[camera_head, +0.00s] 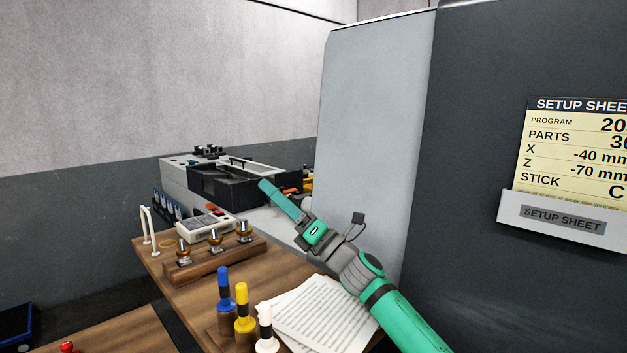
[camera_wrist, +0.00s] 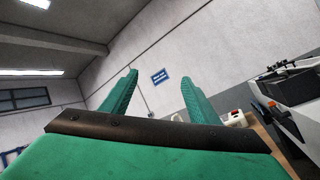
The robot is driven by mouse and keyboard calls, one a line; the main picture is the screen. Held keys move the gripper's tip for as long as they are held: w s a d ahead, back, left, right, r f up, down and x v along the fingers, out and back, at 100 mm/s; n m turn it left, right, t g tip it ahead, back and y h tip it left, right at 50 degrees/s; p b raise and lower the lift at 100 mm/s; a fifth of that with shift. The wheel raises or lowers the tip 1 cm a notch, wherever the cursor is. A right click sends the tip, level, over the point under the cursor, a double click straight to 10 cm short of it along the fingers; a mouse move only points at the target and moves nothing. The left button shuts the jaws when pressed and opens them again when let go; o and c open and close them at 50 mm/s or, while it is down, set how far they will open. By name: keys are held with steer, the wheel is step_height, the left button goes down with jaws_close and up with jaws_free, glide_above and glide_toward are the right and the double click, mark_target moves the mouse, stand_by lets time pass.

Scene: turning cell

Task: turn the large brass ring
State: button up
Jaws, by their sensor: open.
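My gripper (camera_head: 264,186) has teal fingers and points up and left above the bench, in front of the grey machine panel. I cannot clearly pick out a large brass ring. A thin brass-coloured ring (camera_head: 167,244) lies on the bench near the white hooks, left of and below my gripper. Three small brass-and-dark pieces (camera_head: 214,238) stand on a wooden block; their exact shape is too small to tell.
Blue (camera_head: 225,288), yellow (camera_head: 243,305) and white (camera_head: 266,326) handled tools stand at the bench front. Printed papers (camera_head: 322,312) lie under my arm. A small lathe-like machine (camera_head: 230,180) stands behind. The large dark cabinet (camera_head: 480,200) bounds the right side. The air left of my gripper is free.

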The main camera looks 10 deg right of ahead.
steer(key=s+d+r+m+t+y, duration=0.1)
steer(key=s+d+r+m+t, duration=0.1)
steer(key=s+d+r, duration=0.3)
steer(key=shift+s+d+m+t+y, duration=0.15)
steer(key=shift+d+m+t+y, duration=0.25)
steer(key=shift+d+m, duration=0.6)
steer(key=shift+d, duration=0.15)
